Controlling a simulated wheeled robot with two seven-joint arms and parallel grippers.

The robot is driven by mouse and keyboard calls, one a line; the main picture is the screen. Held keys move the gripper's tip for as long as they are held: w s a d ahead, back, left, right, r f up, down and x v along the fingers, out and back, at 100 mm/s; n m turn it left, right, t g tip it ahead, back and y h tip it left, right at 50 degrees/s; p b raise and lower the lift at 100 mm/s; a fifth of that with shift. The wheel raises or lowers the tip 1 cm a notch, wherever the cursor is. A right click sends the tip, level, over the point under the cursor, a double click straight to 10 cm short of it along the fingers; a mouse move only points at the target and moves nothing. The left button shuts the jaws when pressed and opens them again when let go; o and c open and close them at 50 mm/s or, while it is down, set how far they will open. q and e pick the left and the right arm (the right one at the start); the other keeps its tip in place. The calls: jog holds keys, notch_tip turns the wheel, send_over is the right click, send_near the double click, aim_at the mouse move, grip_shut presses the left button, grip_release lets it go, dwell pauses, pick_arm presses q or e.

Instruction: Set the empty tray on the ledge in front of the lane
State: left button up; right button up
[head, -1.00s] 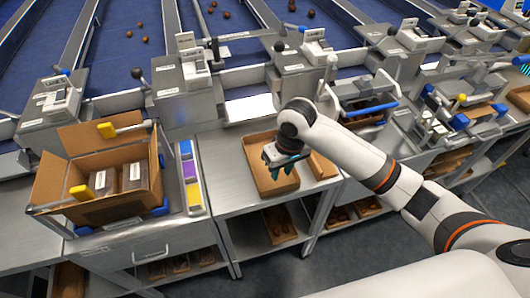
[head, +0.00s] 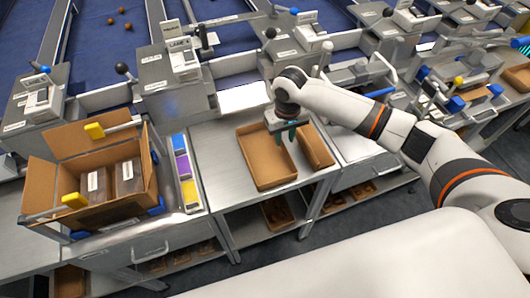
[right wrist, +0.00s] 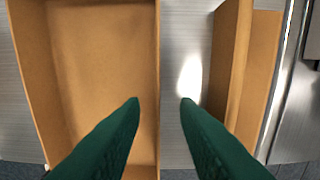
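An empty brown tray (head: 268,178) lies on the steel table, and its bare floor also fills the left of the right wrist view (right wrist: 100,60). My right gripper (head: 286,138) is over its right wall. In the right wrist view the two green fingertips (right wrist: 160,101) are apart, one on each side of that wall, with nothing held between them. I cannot tell how far down they reach. A bright, pale ledge (head: 243,98) lies behind the tray, in front of a lane. My left gripper is not in view.
A second brown tray (head: 318,150) stands close on the right of the first. An open carton (head: 50,180) with dark packs and a strip of coloured boxes (head: 181,165) stand to the left. Lane housings (head: 170,85) line the back. More trays lie on the lower shelf.

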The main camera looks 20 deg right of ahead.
aim_at(284, 145)
jog(key=shift+f+p, duration=0.35)
jog(key=shift+f, duration=1.6)
jog(key=shift+s, duration=0.1)
grip_shut()
jog(key=shift+r, duration=0.15)
